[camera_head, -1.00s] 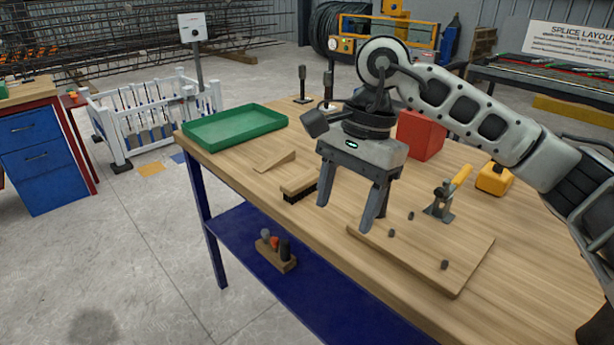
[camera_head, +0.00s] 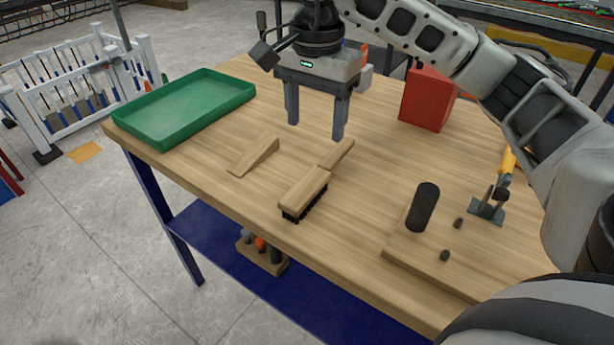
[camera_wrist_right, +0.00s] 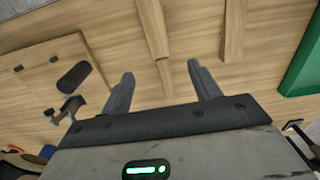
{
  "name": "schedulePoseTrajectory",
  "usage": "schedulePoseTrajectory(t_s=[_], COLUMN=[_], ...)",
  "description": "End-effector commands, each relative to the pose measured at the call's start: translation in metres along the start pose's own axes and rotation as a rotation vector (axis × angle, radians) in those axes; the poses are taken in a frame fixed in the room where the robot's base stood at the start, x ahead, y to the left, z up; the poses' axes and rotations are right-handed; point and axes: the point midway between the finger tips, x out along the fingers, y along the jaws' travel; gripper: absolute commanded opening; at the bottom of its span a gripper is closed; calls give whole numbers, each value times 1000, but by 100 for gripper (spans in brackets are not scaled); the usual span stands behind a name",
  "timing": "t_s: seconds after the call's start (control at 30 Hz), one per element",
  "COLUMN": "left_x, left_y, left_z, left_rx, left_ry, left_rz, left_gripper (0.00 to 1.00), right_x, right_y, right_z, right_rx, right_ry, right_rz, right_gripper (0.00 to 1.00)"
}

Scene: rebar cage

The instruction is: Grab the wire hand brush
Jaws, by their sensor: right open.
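The wire hand brush (camera_head: 304,190) lies on the workbench, a wooden block with black bristles beneath and a wooden handle (camera_head: 337,153) pointing toward the back right. My right gripper (camera_head: 315,126) is open and empty, its fingers pointing down behind the brush, apart from it. In the right wrist view the brush (camera_wrist_right: 151,28) runs down from the top edge, with its handle lying between the open fingertips (camera_wrist_right: 160,72) in the picture. My left gripper is not in view.
A wooden wedge (camera_head: 254,157) lies left of the brush, and a green tray (camera_head: 185,108) sits at the left. A red block (camera_head: 427,98) stands behind. A board (camera_head: 410,252) with a dark cylinder (camera_head: 423,207) lies to the right, near a yellow-handled clamp (camera_head: 490,207).

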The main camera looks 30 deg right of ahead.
Motion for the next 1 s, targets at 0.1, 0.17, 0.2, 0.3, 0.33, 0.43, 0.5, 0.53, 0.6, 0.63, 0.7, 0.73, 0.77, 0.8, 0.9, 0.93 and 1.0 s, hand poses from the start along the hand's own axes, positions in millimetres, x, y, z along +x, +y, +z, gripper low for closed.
schedulePoseTrajectory(t_s=[0.1,0.17,0.2,0.3,0.33,0.43,0.5,0.53,0.6,0.63,0.7,0.73,0.77,0.8,0.9,0.93,1.0], left_x=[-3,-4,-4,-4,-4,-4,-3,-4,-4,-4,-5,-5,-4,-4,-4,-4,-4], left_y=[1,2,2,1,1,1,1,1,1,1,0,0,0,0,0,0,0], left_z=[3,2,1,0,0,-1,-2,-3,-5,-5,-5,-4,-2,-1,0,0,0], left_rx=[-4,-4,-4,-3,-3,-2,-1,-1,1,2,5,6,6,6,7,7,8], left_ry=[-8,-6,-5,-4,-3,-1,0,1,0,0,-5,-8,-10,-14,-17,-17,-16], left_rz=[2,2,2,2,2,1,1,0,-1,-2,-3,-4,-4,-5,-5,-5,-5], left_gripper=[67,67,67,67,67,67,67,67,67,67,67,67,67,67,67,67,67], right_x=[28,40,47,61,64,70,74,76,85,90,101,106,110,115,122,123,124], right_y=[1,1,2,1,1,1,1,1,2,2,3,3,3,2,2,2,2], right_z=[0,0,0,0,0,0,0,1,2,2,4,4,3,4,3,3,3], right_rx=[1,2,1,0,0,0,0,0,-1,0,0,0,1,1,1,1,1], right_ry=[-1,0,-1,0,-1,1,1,0,-1,-1,-2,-1,-1,-1,0,0,0], right_rz=[6,6,6,4,3,1,2,3,5,5,5,5,4,3,2,1,0], right_gripper=[62,62,62,62,62,62,62,62,62,62,62,62,62,62,62,62,62])
